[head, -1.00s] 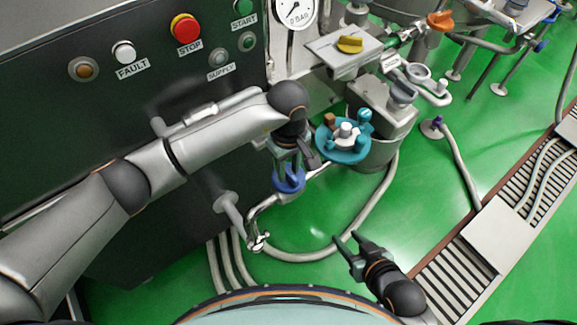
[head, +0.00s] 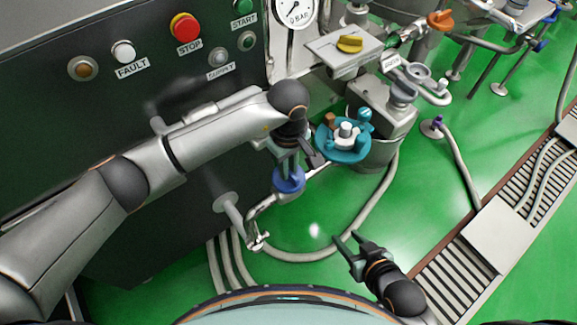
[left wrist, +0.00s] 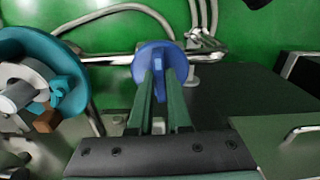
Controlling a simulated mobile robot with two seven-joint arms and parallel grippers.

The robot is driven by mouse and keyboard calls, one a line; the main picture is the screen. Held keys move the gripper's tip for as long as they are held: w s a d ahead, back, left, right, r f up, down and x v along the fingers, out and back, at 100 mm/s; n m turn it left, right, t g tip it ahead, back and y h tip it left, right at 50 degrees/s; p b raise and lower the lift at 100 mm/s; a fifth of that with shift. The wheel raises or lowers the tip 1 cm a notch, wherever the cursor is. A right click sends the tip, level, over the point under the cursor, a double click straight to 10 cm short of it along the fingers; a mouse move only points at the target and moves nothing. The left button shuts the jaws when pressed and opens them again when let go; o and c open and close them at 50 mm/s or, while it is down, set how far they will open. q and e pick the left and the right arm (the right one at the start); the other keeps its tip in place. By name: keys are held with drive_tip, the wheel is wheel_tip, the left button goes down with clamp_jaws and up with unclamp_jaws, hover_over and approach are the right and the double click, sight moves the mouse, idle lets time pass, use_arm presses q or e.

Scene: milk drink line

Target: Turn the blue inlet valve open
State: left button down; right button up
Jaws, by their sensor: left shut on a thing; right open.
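The blue inlet valve (head: 289,180) is a round blue handle on the metal pipe in front of the dark cabinet, just left of the teal-rimmed vessel. It also shows in the left wrist view (left wrist: 174,58), with a raised bar across its middle. My left gripper (head: 287,167) reaches down onto the valve from above. In the left wrist view its two fingers (left wrist: 159,86) are shut on the raised bar of the handle. My right gripper (head: 346,245) is open and empty, low over the green floor and apart from the valve.
A teal-rimmed vessel (head: 328,154) stands close to the right of my left gripper. The dark panel with a red stop button (head: 185,27) lies behind my left arm. A grey hose (head: 340,246) curves over the floor. A drain grate (head: 452,280) is at right.

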use_arm(q)
drive_tip(key=n, duration=0.3)
drive_tip(key=shift+b, duration=0.4)
drive_tip(key=n, duration=0.2)
drive_tip(key=shift+n+b, duration=0.35)
drive_tip(key=shift+n, duration=0.05)
drive_tip(key=n, duration=0.3)
drive_tip(key=shift+n+b, duration=0.3)
drive_tip(key=shift+b, duration=0.05)
drive_tip(key=n, duration=0.5)
drive_tip(key=shift+b, duration=0.35)
drive_tip(key=shift+n, duration=1.5)
drive_tip(key=c, duration=0.9)
unclamp_jaws()
drive_tip(key=shift+o, duration=0.2)
drive_tip(key=shift+r, duration=0.1)
